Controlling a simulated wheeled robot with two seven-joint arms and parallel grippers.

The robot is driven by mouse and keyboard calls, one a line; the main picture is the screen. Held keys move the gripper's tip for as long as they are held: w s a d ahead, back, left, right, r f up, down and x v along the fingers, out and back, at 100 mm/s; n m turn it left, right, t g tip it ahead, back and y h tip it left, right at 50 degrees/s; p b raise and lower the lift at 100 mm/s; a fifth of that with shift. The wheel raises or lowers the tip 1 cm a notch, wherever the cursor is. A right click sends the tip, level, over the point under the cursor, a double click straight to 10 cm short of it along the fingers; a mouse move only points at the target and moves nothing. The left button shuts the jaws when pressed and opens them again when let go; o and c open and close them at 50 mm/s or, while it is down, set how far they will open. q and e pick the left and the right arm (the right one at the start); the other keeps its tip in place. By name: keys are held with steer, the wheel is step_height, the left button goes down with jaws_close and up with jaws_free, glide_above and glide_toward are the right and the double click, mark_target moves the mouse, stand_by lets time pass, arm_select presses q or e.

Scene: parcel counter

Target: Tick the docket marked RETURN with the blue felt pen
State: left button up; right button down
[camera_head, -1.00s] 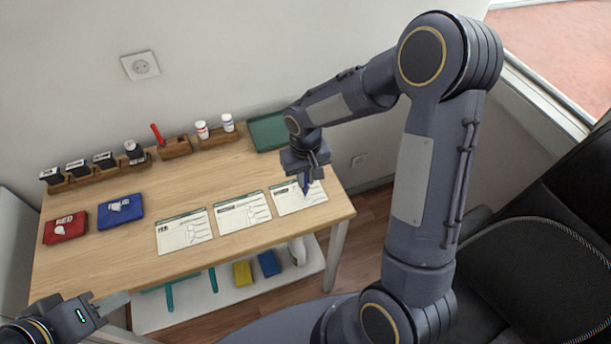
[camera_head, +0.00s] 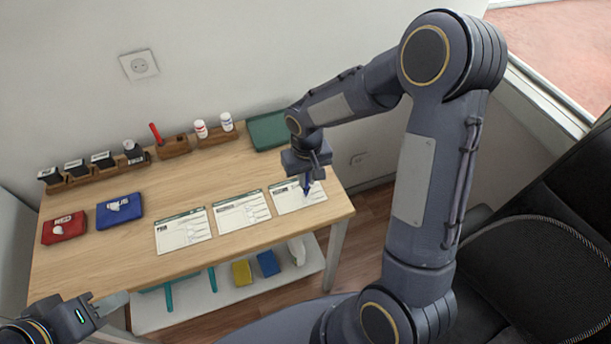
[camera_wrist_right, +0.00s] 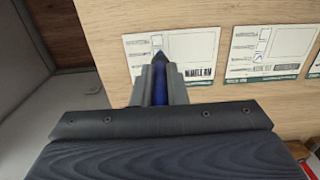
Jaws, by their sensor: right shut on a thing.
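Three white dockets with green bands lie in a row on the table: the left docket (camera_head: 172,238), the middle docket (camera_head: 232,217) and the right docket (camera_head: 288,203). Their headings are too small or blurred to read surely. My right gripper (camera_head: 306,177) is shut on the blue felt pen (camera_head: 307,190), which points down over the right docket. In the right wrist view, the pen (camera_wrist_right: 158,88) shows between the fingers (camera_wrist_right: 160,78), its dark tip at the docket (camera_wrist_right: 195,50) near a small box. Contact is unclear. My left gripper (camera_head: 105,304) hangs off the table's front left; its jaw gap is unclear.
Red (camera_head: 64,229) and blue (camera_head: 120,211) pouches lie at the table's left. Wooden holders with stamps (camera_head: 75,168), a red marker (camera_head: 156,133) and white bottles (camera_head: 201,129) line the back. A green tray (camera_head: 268,131) is at the back right.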

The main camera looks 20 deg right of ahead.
steer(key=shift+w+d, duration=0.45)
stand_by(1.3)
steer(key=shift+r+p, duration=2.1)
steer(key=shift+r, duration=0.9)
